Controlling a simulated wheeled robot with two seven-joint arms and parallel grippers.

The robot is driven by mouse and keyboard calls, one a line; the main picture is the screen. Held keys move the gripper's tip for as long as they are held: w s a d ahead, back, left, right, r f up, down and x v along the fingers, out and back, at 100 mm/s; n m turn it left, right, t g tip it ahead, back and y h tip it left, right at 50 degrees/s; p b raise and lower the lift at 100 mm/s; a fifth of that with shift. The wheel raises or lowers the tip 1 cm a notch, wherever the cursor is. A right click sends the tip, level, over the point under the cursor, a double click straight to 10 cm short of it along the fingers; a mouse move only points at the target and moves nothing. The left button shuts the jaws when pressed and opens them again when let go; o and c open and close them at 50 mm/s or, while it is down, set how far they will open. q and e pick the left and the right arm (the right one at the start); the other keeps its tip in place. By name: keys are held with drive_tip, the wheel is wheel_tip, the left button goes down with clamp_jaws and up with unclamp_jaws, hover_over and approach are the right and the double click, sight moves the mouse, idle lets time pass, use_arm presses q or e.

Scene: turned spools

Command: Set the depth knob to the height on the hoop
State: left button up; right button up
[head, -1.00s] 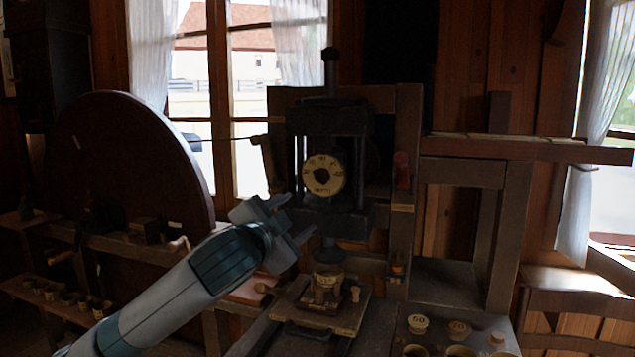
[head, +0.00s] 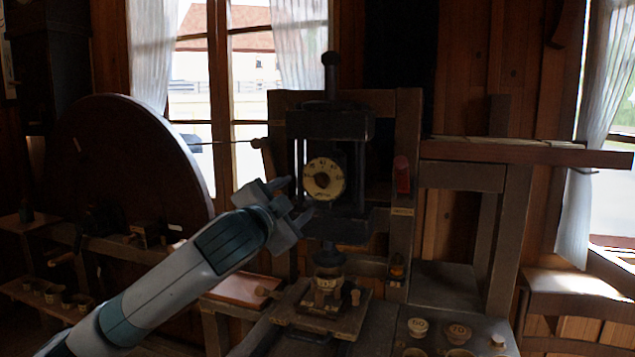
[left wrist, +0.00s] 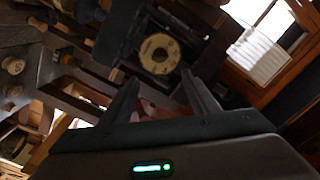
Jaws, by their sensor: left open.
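The depth knob is a dark knob in the middle of a pale round dial (head: 325,180) on the front of the dark press. The dial's marks are too small to read surely. Below the press, a small pale hoop (head: 328,283) with a dark marking sits on a wooden board; I cannot read its figure surely. My left gripper (head: 298,200) is open and empty, just left of and slightly below the dial, apart from it. In the left wrist view the dial (left wrist: 160,54) lies beyond and between the open fingers (left wrist: 161,80). My right gripper is out of view.
The press has a dark frame (head: 330,123) with a lever on top. A large dark wheel (head: 130,165) stands at left. Labelled corks, one (head: 418,326) among several, stand at lower right. A red handle (head: 401,168) is on the right post. Space before the dial is clear.

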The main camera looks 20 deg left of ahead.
use_arm(q)
drive_tip(key=p, duration=0.2)
approach(320, 182)
drive_tip(key=w+p, duration=0.2)
drive_tip(key=w, duration=0.4)
drive_tip(key=shift+w+r, duration=0.1)
drive_tip(key=shift+r, duration=0.1)
drive_tip(key=shift+w+d+f+p, duration=0.15)
drive_tip(key=shift+w+p, duration=0.2)
drive_tip(key=shift+w, duration=0.65)
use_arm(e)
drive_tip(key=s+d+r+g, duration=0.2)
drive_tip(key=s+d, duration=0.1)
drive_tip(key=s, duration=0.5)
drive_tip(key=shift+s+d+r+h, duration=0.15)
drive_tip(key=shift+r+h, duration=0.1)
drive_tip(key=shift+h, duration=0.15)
use_arm(q)
drive_tip(key=c, duration=1)
